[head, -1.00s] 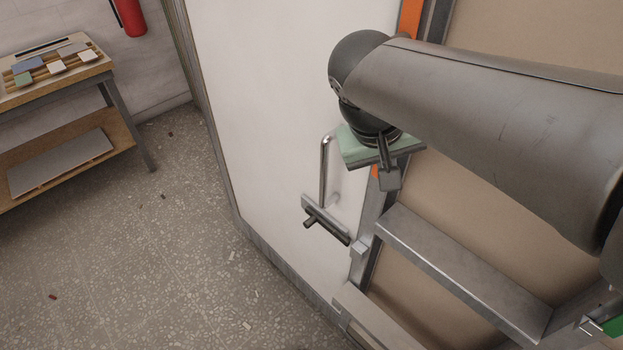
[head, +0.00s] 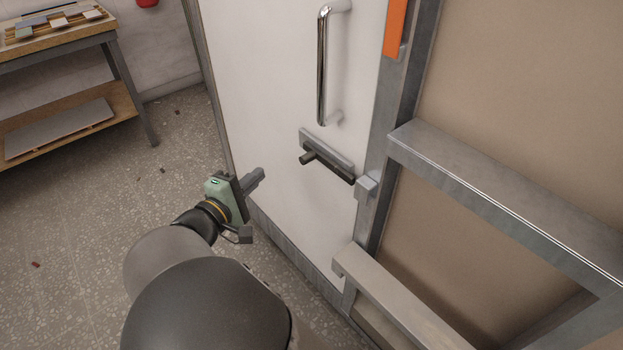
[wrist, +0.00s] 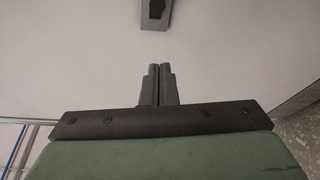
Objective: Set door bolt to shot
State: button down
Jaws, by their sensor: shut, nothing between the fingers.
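The door bolt (head: 330,160) is a dark bar on a grey backplate, mounted on the white door (head: 270,90) below its handle. Its dark knob (head: 307,158) sticks out near the left end. The keeper (head: 367,187), a small grey block, sits on the frame just right of the bar's end; I cannot tell whether the bar enters it. My gripper (head: 260,175) is left of the bolt and a little lower, apart from it. Its fingers (wrist: 158,82) are shut and empty. In the wrist view, part of the bolt (wrist: 154,14) shows at the top edge, ahead of the fingers.
The chrome door handle (head: 322,70) stands above the bolt. An orange strip (head: 395,28) is on the metal frame, and a grey rail (head: 500,200) crosses the panel at right. A wooden bench (head: 70,110) stands far left. The floor between is mostly clear.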

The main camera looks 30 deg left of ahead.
jog(key=shift+f, duration=0.15)
jog(key=w+d+b, duration=0.1)
jog(key=w+d, duration=0.3)
jog(key=w, duration=0.4)
jog(key=shift+w, duration=0.3)
dwell(0.4)
